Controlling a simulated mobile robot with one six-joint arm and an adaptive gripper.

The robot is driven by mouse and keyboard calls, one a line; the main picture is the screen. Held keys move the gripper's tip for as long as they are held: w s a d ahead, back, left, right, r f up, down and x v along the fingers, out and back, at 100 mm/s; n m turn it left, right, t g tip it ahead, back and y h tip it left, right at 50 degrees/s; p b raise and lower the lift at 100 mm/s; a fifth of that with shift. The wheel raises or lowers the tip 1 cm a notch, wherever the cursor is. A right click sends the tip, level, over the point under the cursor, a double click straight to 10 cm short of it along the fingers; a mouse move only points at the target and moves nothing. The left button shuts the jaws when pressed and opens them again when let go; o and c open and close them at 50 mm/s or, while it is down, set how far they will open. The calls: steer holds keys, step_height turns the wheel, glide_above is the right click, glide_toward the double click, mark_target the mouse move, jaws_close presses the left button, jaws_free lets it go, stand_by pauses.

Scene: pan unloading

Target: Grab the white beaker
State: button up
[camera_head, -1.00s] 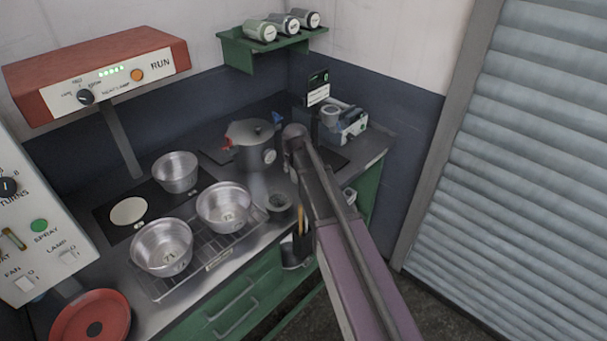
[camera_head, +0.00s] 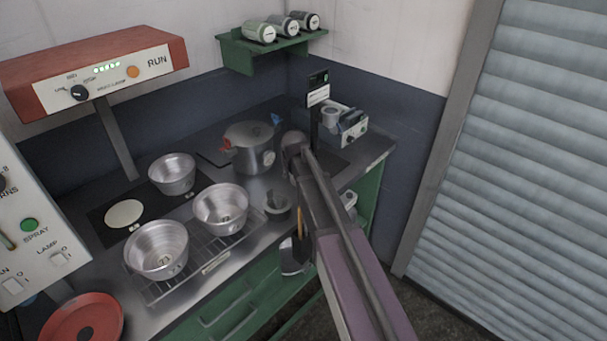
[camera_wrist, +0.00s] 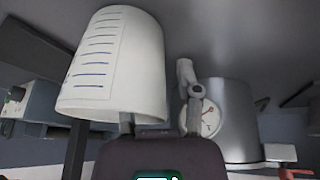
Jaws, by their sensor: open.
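The white beaker (camera_wrist: 117,70) with blue graduation marks is large and close in the wrist view, which shows the scene upside down. Its open rim faces the gripper's body. One grey finger of my gripper (camera_wrist: 161,112) stands clear to the right of the beaker. The other finger is mostly hidden by the beaker at its rim, and I cannot tell whether it is inside or behind. The jaws are open and a gap shows between the beaker and the clear finger. In the head view my arm (camera_head: 345,235) reaches over the counter, and I cannot make out the beaker there.
A metal pot (camera_head: 247,153) with a dial (camera_wrist: 208,117) stands close beside the gripper. A small grey-blue device (camera_head: 350,127) is on the other side. Metal pans (camera_head: 157,249) stand on a rack at left. A grey shutter (camera_head: 520,150) lies to the right.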

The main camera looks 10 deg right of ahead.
jaws_close()
steer(key=shift+r, duration=0.2)
stand_by(0.3)
step_height(320, 180, up, 4)
steer(key=p, duration=0.4)
steer(key=shift+f, duration=0.15)
steer(key=s+d+p, duration=0.1)
steer(key=s+d, duration=0.1)
steer(key=s, duration=1.3)
steer(key=shift+s+d+r, duration=0.4)
steer(key=shift+r, duration=0.05)
steer(key=shift+r, duration=0.15)
